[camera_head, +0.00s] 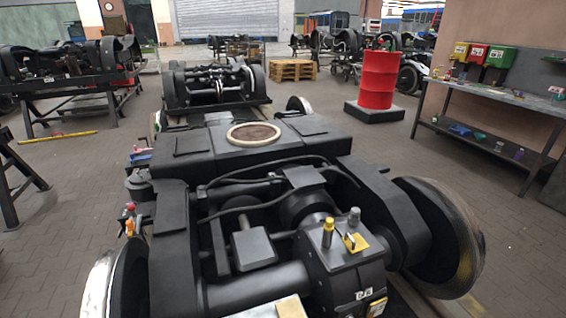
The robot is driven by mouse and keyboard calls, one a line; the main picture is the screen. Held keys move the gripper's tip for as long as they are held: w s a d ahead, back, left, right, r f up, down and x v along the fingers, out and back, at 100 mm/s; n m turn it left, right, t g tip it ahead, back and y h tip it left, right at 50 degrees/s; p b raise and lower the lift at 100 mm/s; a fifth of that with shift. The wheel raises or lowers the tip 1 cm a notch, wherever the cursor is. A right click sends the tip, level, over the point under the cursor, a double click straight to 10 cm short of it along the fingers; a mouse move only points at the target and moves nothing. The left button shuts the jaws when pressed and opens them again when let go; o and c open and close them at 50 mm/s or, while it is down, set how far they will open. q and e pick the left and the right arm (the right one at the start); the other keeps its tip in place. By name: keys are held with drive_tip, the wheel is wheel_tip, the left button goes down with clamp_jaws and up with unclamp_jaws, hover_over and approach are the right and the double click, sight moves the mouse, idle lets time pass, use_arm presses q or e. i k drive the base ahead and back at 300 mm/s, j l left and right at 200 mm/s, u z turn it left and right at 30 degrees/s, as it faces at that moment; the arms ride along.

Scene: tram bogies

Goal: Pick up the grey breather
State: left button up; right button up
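The grey breather (354,217) is a small upright cylinder on top of the dark gearbox housing (345,268) of the near bogie. Neither of my grippers shows in the head view.
The black bogie frame (180,210) and its wheels (450,235) surround the housing, with hoses across the middle. A red barrel (378,80) and a workbench (490,120) stand at the right. Small coloured items (130,222) sit on the frame's left side.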

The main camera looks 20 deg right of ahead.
sight(355, 212)
drive_tip(key=z, duration=1.25)
drive_tip(key=i+l+u, duration=0.2)
drive_tip(key=i+l, duration=0.2)
drive_tip(key=l, duration=0.25)
